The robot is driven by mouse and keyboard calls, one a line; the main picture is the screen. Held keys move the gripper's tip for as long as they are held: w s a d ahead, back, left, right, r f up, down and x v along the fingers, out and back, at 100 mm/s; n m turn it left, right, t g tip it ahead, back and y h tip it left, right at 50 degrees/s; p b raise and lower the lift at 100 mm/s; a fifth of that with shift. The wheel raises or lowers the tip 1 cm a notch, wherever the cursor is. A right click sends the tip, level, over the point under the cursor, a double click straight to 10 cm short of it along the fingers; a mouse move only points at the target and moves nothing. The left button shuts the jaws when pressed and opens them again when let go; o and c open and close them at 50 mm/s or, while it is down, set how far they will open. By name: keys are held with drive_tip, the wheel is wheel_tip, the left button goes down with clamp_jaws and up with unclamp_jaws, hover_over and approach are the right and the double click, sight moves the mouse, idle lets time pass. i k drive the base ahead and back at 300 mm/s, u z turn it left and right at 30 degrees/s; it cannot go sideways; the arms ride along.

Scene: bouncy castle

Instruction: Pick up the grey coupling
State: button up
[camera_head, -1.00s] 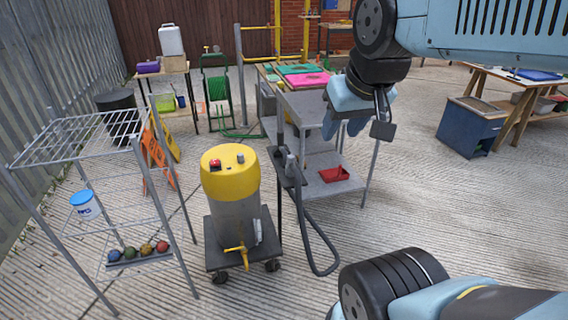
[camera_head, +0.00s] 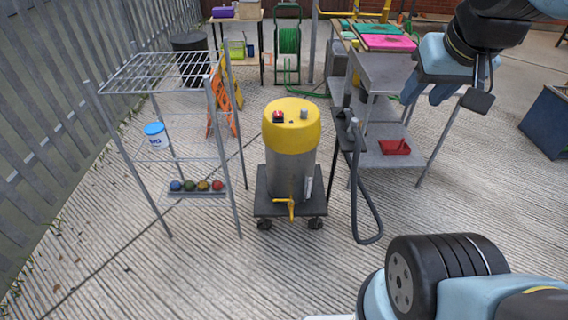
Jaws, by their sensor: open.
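A small grey fitting (camera_head: 352,127) stands at the upper end of the dark hose (camera_head: 372,205), on the dark bracket beside the yellow-topped tank (camera_head: 291,140). A short grey cylinder (camera_head: 304,114) also sits on the tank's yellow lid, beside a red knob. I cannot tell for certain which of the two is the grey coupling. My gripper (camera_head: 424,98) hangs at the upper right with light blue fingers, open and empty. In the picture it is right of and above both grey pieces, apart from them.
A wire rack (camera_head: 160,75) with a blue-lidded tub and several coloured balls stands left. A grey metal trolley (camera_head: 385,75) with a red tray (camera_head: 394,147) stands behind the hose, close to my gripper in the picture. The paved floor in front is clear.

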sight(354, 122)
drive_tip(key=z, duration=0.05)
drive_tip(key=k, duration=0.5)
drive_tip(key=u, duration=0.7)
drive_tip(key=i, duration=1.5)
drive_tip(key=z, duration=0.7)
